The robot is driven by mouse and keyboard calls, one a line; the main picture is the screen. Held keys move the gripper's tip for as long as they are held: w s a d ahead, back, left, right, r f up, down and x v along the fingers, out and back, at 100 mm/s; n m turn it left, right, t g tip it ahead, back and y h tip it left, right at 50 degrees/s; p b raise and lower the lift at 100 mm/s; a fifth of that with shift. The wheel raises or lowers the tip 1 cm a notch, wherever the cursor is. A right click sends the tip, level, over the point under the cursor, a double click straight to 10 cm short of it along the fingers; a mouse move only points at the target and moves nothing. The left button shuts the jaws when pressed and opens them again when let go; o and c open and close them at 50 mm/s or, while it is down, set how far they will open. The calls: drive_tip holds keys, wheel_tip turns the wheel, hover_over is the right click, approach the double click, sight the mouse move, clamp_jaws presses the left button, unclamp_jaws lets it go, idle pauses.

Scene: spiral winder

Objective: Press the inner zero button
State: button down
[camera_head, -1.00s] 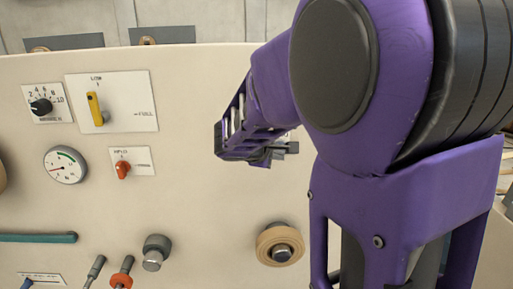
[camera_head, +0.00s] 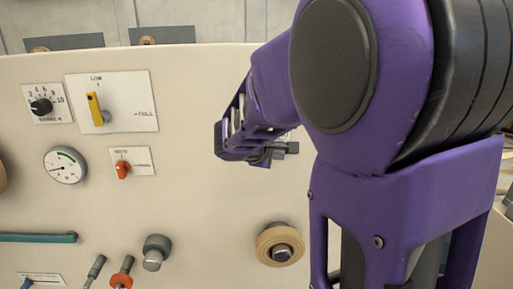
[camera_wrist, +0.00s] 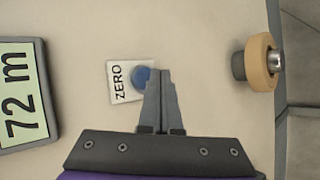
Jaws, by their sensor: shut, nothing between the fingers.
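In the wrist view a round blue button (camera_wrist: 141,76) sits on a white plate marked ZERO (camera_wrist: 118,86) on the beige panel. My gripper (camera_wrist: 160,74) is shut and empty; its fingertips overlap the right edge of the button in this view. I cannot tell whether they touch it. In the head view my gripper (camera_head: 290,148) shows as a small dark tip in front of the panel, and my purple arm hides the area behind it. The button is not visible in the head view.
A display reading 72 m (camera_wrist: 20,95) is left of the button in the wrist view. A tan roller (camera_wrist: 259,62) stands out at the right, near the panel edge. In the head view the panel carries a yellow lever (camera_head: 95,108), a red knob (camera_head: 122,169) and a gauge (camera_head: 65,165).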

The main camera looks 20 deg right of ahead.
drive_tip(key=shift+w, duration=0.1)
drive_tip(key=shift+w+d, duration=0.1)
drive_tip(key=shift+w, duration=0.2)
drive_tip(key=shift+w+d+b, duration=0.1)
drive_tip(key=shift+w+b, duration=0.25)
drive_tip(key=shift+w, duration=0.1)
idle(0.7)
drive_tip(key=shift+s, duration=0.1)
drive_tip(key=shift+s+a+b, duration=0.25)
drive_tip(key=shift+s+b, duration=0.15)
drive_tip(key=shift+s, duration=0.35)
drive_tip(key=s, duration=0.2)
drive_tip(key=s+a+b, duration=0.1)
drive_tip(key=s, duration=0.1)
drive_tip(key=shift+s+a+b, duration=0.2)
drive_tip(key=shift+s+b, duration=0.1)
drive_tip(key=shift+s, duration=0.1)
drive_tip(key=shift+r, duration=0.15)
idle(0.5)
